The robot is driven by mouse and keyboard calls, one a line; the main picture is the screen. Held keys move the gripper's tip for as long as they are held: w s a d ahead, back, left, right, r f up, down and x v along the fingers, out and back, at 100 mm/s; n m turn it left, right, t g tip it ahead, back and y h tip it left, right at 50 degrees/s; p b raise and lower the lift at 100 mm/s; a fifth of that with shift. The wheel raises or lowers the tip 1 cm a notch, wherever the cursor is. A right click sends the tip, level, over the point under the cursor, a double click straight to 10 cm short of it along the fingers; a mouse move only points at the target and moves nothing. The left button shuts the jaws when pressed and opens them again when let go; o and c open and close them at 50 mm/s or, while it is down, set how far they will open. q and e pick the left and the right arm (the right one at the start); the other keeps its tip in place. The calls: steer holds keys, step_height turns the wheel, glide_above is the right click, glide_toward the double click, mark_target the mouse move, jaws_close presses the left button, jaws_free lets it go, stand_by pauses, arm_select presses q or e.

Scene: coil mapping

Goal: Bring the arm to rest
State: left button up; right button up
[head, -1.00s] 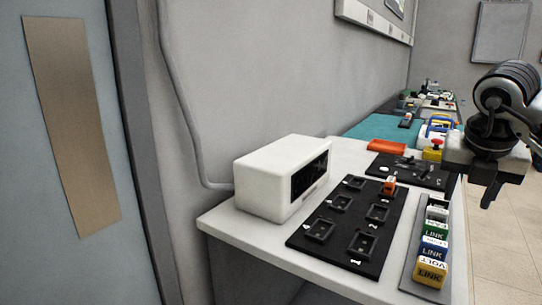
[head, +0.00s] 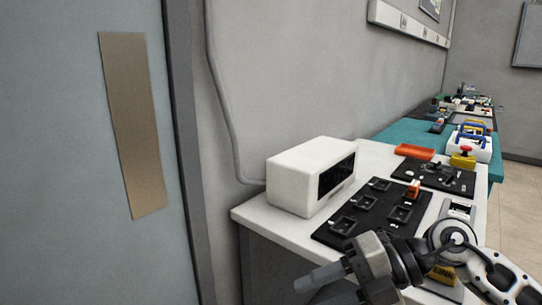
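My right arm comes in from the lower right, and its gripper (head: 326,284) hangs at the bottom, in front of the table's near edge. Its fingers point left, and the lower one is partly cut off by the picture edge. I see nothing held between them, but the gap is unclear. My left gripper is out of view. A black board (head: 352,236) with several sockets lies on the white table (head: 258,214). One orange block (head: 413,188) sits in its far right part. My arm hides the board's near right corner and most of the block rack (head: 458,209).
A white box with a dark screen (head: 305,178) stands at the board's left. Behind are a black panel (head: 440,176), an orange tray (head: 414,152) and a red-topped yellow button (head: 463,158). A grey door (head: 70,180) is at left. The floor right of the table is clear.

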steer(key=s+a+r+m+t+y, duration=0.25)
steer(key=a+r+m+y, duration=0.2)
steer(key=y, duration=0.25)
steer(key=w+d+f+m+t+h+p, duration=0.1)
steer(key=w+d+f+m+t+h, duration=0.2)
steer(key=m+t, duration=0.6)
steer(key=w+d+f+m+t+h+p, duration=0.1)
steer(key=d+f+m+t+h, duration=0.35)
steer(key=m, duration=0.65)
steer(key=s+d+f+m+g+h, duration=0.1)
steer(key=s+f+m+h, duration=0.3)
steer(key=f, duration=0.5)
steer(key=s+d+f+m+g+h+p, duration=0.1)
steer(key=s+f+m+g+h, duration=0.3)
steer(key=s+f, duration=0.4)
steer(key=shift+s+d+f+m+h, duration=0.15)
steer(key=shift+d+f+m+h, duration=0.3)
steer(key=shift+d, duration=0.15)
